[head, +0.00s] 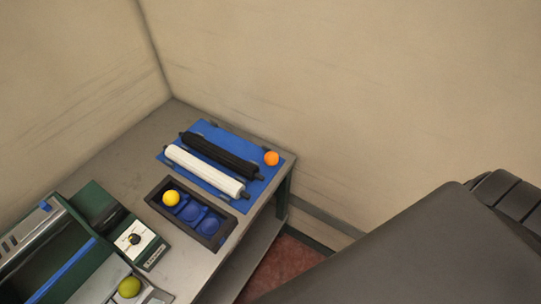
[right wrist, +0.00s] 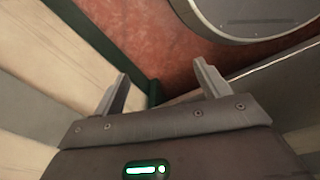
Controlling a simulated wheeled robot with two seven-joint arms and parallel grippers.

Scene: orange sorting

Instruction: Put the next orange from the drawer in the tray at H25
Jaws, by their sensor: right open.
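In the head view, a dark tray (head: 153,198) with blue cups stands on the table. A yellow-orange fruit (head: 171,198) sits in its upper-left cup; the other visible cups are empty. An orange (head: 271,158) lies at the right end of the blue mat. A yellow-green fruit (head: 129,287) sits at the bottom left, by the green machine. I cannot make out a drawer for certain or read an H25 label. My right gripper (right wrist: 162,82) is open and empty in the right wrist view, over reddish floor, away from the fruit. My left gripper is out of view.
On the blue mat (head: 205,126) lie a black roller (head: 215,153) and a white roller (head: 205,171). A green machine (head: 88,199) and a dial box (head: 149,250) fill the table's left. Walls close off the back. Bare tabletop (head: 135,160) shows behind the tray.

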